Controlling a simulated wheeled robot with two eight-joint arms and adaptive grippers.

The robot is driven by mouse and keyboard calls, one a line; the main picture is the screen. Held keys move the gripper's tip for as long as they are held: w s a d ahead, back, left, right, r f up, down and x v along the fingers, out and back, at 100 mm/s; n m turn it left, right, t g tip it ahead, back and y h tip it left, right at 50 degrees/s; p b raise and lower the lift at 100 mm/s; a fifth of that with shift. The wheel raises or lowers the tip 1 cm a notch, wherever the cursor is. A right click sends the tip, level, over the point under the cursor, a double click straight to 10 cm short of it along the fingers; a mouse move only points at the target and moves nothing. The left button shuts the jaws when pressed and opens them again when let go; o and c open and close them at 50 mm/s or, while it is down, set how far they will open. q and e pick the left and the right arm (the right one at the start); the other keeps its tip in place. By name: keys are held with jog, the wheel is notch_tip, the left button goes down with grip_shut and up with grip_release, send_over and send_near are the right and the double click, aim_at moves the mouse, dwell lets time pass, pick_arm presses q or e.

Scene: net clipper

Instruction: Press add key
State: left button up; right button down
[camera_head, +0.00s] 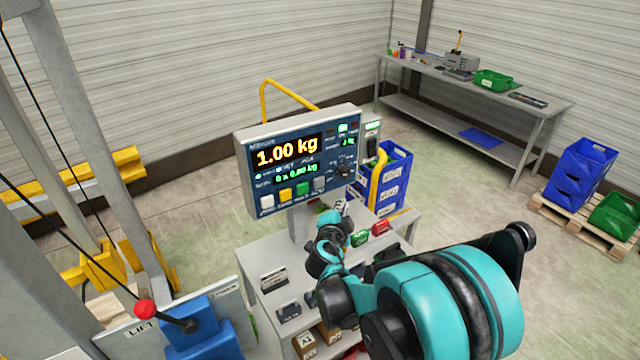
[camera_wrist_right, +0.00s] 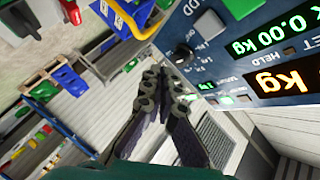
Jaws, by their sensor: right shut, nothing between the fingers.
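The scale's indicator panel (camera_head: 244,170) reads 1.00 kg, with a smaller line of 0 x 0.00 kg under it. A row of keys runs along its bottom: white (camera_head: 267,202), yellow (camera_head: 285,195), green (camera_head: 302,189) and grey (camera_head: 319,184). In the right wrist view the grey key (camera_wrist_right: 210,25) sits beside letters ending in "DD", next to the green key (camera_wrist_right: 240,8). My right gripper (camera_head: 341,208) is shut and empty, just below and right of the grey key, apart from it. In the wrist view its fingertips (camera_wrist_right: 163,82) point up beside the panel's black knob (camera_wrist_right: 182,57). My left gripper is out of view.
A yellow hook-like bar (camera_head: 378,170) stands right of the panel.

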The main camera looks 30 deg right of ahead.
send_near(325, 183)
jog(key=w+d+f, duration=0.2)
jog(key=d, duration=0.2)
jog(key=shift+w+r, duration=0.25)
jog(key=shift+w, duration=0.4)
dwell(0.9)
jog(key=shift+w+a+b, duration=0.1)
jog(key=shift+w+b, duration=0.2)
jog(key=shift+w, duration=0.1)
jog(key=shift+w, duration=0.35)
dwell(0.6)
jog(key=shift+s, duration=0.85)
jog(key=shift+s+d, duration=0.15)
jog(key=shift+s, duration=1.1)
jog(key=shift+s+d, duration=0.1)
jog(key=shift+s, duration=1.1)
